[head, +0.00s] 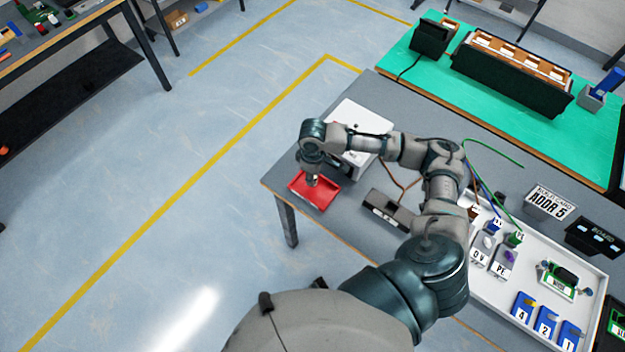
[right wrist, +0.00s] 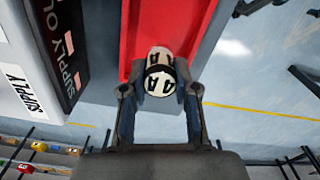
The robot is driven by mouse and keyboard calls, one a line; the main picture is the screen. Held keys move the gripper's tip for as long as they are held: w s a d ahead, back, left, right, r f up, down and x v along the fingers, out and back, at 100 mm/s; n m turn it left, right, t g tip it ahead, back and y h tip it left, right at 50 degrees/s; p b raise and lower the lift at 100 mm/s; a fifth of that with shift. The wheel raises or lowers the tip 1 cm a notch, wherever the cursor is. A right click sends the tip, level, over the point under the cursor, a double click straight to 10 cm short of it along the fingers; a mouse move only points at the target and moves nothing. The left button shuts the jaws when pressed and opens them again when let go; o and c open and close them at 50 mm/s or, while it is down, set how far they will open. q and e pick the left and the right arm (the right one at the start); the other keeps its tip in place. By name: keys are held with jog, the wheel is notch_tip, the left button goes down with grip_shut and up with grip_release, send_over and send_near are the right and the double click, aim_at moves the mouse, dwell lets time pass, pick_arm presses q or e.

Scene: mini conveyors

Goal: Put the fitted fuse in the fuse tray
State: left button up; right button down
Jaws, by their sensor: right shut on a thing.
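The red fuse tray (head: 325,201) lies at the left end of the grey table, and it fills the top middle of the right wrist view (right wrist: 178,25). My right gripper (head: 312,181) points down over the tray. In the right wrist view my right gripper (right wrist: 160,92) is shut on the fuse (right wrist: 160,76), a white and dark round piece marked "4A". The fuse shows between the two fingers, in front of the tray. I cannot tell whether it touches the tray floor. In the head view the gripper hides the fuse. My left gripper is not in view.
A white box (head: 362,118) stands close behind the tray, under my right arm. A dark block (head: 388,211) lies right of the tray. A white parts tray (head: 490,287) with labelled blocks is at the right. Open floor lies left of the table edge.

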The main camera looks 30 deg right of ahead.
jog(key=f, duration=0.1)
jog(key=d+f, duration=0.1)
jog(key=f, duration=0.1)
jog(key=shift+f, duration=0.2)
jog(key=shift+s+a, duration=0.1)
jog(key=c, duration=0.9)
grip_release()
jog(key=shift+a+r, duration=0.1)
jog(key=shift+a, duration=0.3)
jog(key=shift+r, duration=0.55)
notch_tip(320, 180, up, 11)
jog(key=shift+r+p, duration=0.1)
jog(key=shift+p, duration=0.5)
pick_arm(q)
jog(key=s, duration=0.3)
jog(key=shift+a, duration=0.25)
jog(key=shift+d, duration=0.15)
pick_arm(e)
jog(key=shift+d, duration=0.3)
